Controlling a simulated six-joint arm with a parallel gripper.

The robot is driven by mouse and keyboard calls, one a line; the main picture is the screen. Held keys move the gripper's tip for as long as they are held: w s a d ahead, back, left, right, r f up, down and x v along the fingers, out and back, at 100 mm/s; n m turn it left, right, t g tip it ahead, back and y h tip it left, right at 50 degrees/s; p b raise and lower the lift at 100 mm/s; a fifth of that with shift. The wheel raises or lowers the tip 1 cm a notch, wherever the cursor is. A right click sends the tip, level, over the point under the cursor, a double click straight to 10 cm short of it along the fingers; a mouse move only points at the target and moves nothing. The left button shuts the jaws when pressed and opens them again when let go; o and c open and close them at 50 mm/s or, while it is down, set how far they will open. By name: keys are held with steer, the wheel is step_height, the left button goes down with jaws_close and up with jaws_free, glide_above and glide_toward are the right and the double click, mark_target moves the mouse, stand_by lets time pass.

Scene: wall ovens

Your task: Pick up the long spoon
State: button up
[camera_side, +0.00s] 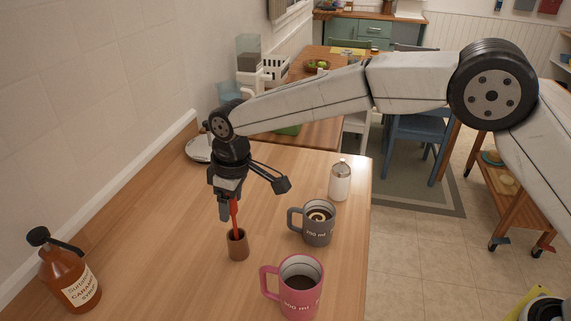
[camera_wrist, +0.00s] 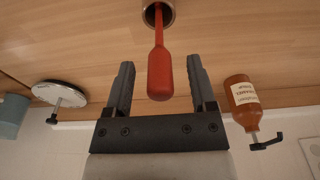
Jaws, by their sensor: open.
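The long spoon (camera_wrist: 159,72) is red and stands upright in a small brown cup (camera_side: 237,246) on the wooden counter. In the side view the red spoon handle (camera_side: 234,212) rises from the cup up to my gripper (camera_side: 229,207). In the wrist view my gripper (camera_wrist: 160,90) is open, with one dark finger on each side of the red handle. Gaps show between the handle and both fingers there. The lower part of the spoon is hidden in the cup.
A pink mug (camera_side: 299,291), a grey mug (camera_side: 318,226) and a white shaker (camera_side: 340,182) stand to the right of the cup. A caramel syrup bottle (camera_side: 71,276) stands far left by the wall. Bare counter (camera_side: 160,215) lies between bottle and cup.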

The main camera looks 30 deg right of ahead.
steer(key=shift+f, duration=0.4)
jaws_close()
